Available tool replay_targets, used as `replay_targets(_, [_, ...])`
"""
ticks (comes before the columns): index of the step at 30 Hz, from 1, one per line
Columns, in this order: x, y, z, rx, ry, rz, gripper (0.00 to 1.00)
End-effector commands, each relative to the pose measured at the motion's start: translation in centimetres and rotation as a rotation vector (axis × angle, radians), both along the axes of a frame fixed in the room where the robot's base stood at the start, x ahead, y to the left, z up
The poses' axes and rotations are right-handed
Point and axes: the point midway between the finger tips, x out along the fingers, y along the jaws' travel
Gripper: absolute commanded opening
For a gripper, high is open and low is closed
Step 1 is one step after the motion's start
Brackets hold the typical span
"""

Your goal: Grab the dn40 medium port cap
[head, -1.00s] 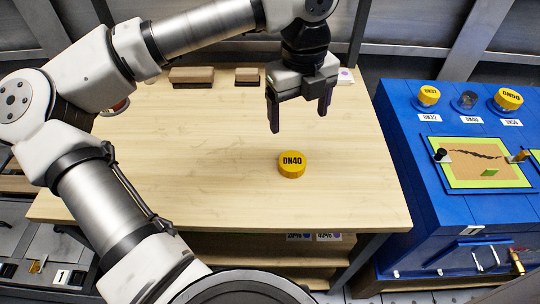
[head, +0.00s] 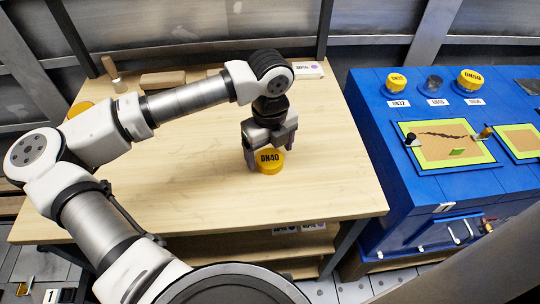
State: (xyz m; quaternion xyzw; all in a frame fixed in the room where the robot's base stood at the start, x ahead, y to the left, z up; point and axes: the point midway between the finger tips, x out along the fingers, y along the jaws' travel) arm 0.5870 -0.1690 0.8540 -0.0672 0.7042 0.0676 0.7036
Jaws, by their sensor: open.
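The yellow DN40 port cap (head: 269,162) lies on the wooden table, its black label facing up. My gripper (head: 266,154) points down at the cap, with its fingers low and close around or just behind it. One finger shows at the cap's left edge; the other is behind its right side. The jaws are open, and I cannot tell whether they touch the cap. The blue cabinet has a DN40-position port (head: 433,83) with a dark, uncapped top between two yellow-capped ports.
The blue cabinet (head: 370,100) stands right of the wooden table (head: 200,210). The DN32 cap (head: 396,81) and DN50 cap (head: 470,79) sit on it. Wooden blocks (head: 163,80) and a white labelled box (head: 308,70) lie at the table's back. The table's front is clear.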

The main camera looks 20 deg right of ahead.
Motion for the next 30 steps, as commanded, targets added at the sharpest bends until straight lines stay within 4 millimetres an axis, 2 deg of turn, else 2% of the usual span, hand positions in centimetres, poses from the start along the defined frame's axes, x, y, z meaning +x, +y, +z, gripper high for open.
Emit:
replay_targets(4, [-0.02,0.01,-1.23,-0.001,0.0,0.0,0.82])
replay_targets(11, [-0.01,0.02,-1.4,-0.001,-0.001,0.0,0.82])
replay_targets(22, [0.0,0.03,-1.36,0.0,-0.001,0.0,0.35])
replay_targets(30, [0.04,0.03,-1.03,-0.001,-0.002,0.001,0.35])
